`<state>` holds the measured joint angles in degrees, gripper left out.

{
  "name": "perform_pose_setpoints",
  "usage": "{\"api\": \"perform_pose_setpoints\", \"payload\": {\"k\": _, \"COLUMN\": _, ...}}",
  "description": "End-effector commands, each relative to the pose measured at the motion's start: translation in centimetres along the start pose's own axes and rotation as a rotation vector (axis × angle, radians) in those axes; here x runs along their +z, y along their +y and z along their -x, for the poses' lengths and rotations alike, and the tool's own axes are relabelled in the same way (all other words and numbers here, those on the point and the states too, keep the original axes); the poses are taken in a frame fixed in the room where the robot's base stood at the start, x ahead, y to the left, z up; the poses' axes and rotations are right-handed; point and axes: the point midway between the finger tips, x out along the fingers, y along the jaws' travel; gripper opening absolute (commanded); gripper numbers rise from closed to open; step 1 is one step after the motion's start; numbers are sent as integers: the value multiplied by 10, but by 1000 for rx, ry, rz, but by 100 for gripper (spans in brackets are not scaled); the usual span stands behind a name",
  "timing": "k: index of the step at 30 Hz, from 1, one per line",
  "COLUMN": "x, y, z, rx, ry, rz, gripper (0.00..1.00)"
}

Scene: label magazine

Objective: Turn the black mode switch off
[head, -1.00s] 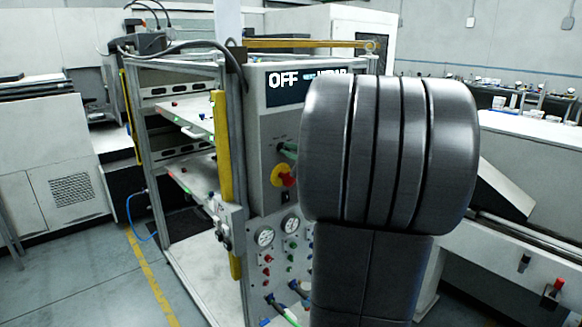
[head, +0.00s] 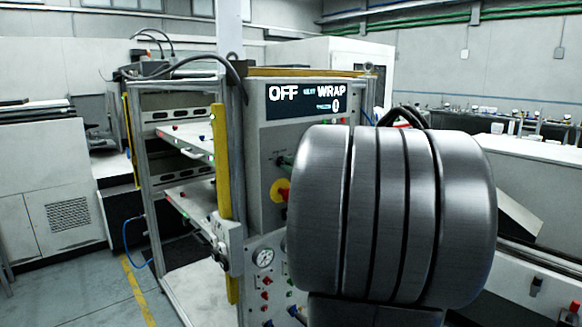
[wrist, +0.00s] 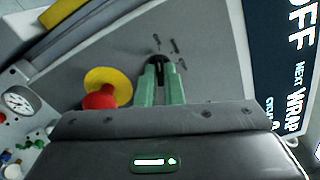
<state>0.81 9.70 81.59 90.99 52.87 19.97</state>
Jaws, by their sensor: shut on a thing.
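The black mode switch (wrist: 158,60) is a small knob on the grey panel, with short label marks around it. My gripper (wrist: 156,72) has green fingers and is shut on the switch in the wrist view. The finger tips cover the sides of the knob, so its exact angle is hard to tell. In the head view my gripper (head: 285,163) shows only as a bit of green at the panel, and my arm hides most of the rest. The display (head: 305,97) above reads OFF, NEXT WRAP and 0; it also shows in the wrist view (wrist: 285,75).
A red emergency button on a yellow base (wrist: 105,90) sits just left of my fingers; it also shows in the head view (head: 281,190). A pressure gauge (wrist: 19,101) and small coloured buttons lie farther left. A yellow post (head: 222,160) borders the panel.

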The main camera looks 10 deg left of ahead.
Motion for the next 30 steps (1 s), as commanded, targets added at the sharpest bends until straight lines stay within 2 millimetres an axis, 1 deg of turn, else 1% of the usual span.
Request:
{"api": "perform_pose_setpoints", "payload": {"k": 1, "x": 0, "y": 1, "z": 0, "rx": 2, "ry": 0, "rz": 0, "gripper": 0}}
{"api": "perform_pose_setpoints", "payload": {"k": 2, "x": 0, "y": 1, "z": 0, "rx": 1, "ry": 0, "rz": 0, "gripper": 11}}
{"api": "perform_pose_setpoints", "payload": {"k": 3, "x": 0, "y": 1, "z": 0, "rx": 1, "ry": 0, "rz": -1, "gripper": 19}}
{"api": "perform_pose_setpoints", "payload": {"k": 5, "x": 0, "y": 1, "z": 0, "rx": 1, "ry": 0, "rz": -1, "gripper": 29}}
{"api": "perform_pose_setpoints", "payload": {"k": 13, "x": 0, "y": 0, "z": 0, "rx": 0, "ry": 0, "rz": -1, "gripper": 29}}
{"api": "perform_pose_setpoints", "payload": {"k": 17, "x": -1, "y": 1, "z": 8, "rx": -1, "ry": 3, "rz": -1, "gripper": 29}}
{"api": "perform_pose_setpoints", "payload": {"k": 20, "x": -1, "y": 1, "z": 23, "rx": -2, "ry": 4, "rz": 1, "gripper": 29}}
{"api": "perform_pose_setpoints", "payload": {"k": 30, "x": -2, "y": 1, "z": 91, "rx": -2, "ry": 6, "rz": 1, "gripper": 29}}
